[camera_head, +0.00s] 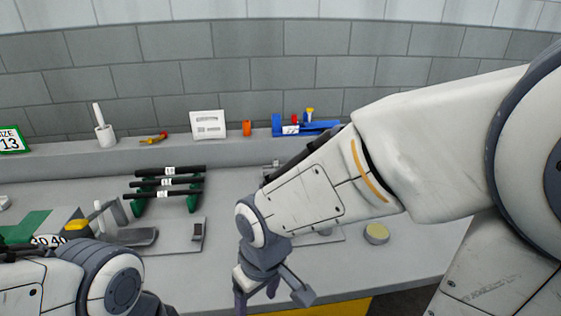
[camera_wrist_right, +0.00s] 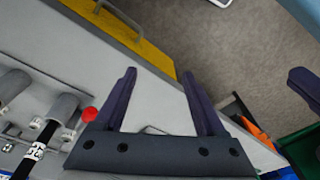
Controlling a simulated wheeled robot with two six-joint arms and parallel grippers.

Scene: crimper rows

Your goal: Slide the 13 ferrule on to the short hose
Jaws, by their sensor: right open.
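Several black hoses (camera_head: 166,182) with white labels lie across green holders on the bench; I cannot tell which is the short one. In the right wrist view, a black hose with a white label (camera_wrist_right: 35,151) lies at the left, its end at a grey cylinder (camera_wrist_right: 62,107). I cannot tell whether this cylinder is a ferrule. A green sign reading SIZE 13 (camera_head: 11,140) stands at the far left. My right gripper (camera_head: 270,291) is open and empty over the bench's front part; its spread fingers also show in the wrist view (camera_wrist_right: 160,85). My left gripper is out of frame.
A blue holder (camera_head: 290,127), an orange cylinder (camera_head: 247,128) and a white panel (camera_head: 208,124) are on the back ledge. A yellow-topped disc (camera_head: 376,233) is right of my right arm. A yellow drawer front (camera_wrist_right: 130,30) edges the bench. My right arm hides the bench's middle.

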